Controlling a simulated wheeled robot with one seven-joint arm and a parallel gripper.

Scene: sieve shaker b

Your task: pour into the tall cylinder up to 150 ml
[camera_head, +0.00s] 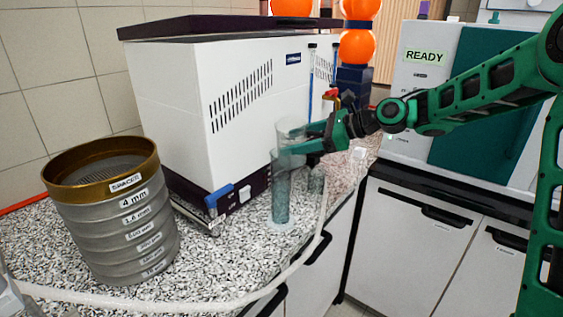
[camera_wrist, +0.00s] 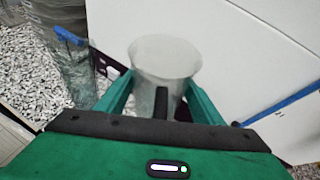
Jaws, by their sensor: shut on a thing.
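My gripper (camera_head: 302,143) is shut on a clear beaker (camera_wrist: 165,58). The beaker also shows in the head view (camera_head: 290,128), raised off the counter and close to the tall cylinder's mouth. I cannot tell whether its lip is over the opening. In the wrist view the beaker's wide rim is up between my fingers, and its contents are hard to make out. The tall cylinder (camera_head: 281,195) is clear with a bluish tint and stands upright on the counter. Its scale and liquid level are not readable. It appears at the left of the wrist view (camera_wrist: 76,75).
A stack of labelled sieves (camera_head: 125,225) stands at the left front. A white machine (camera_head: 230,100) with a blue lever (camera_head: 218,195) is close behind the cylinder. A pale hose (camera_head: 240,302) runs along the counter's front edge.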

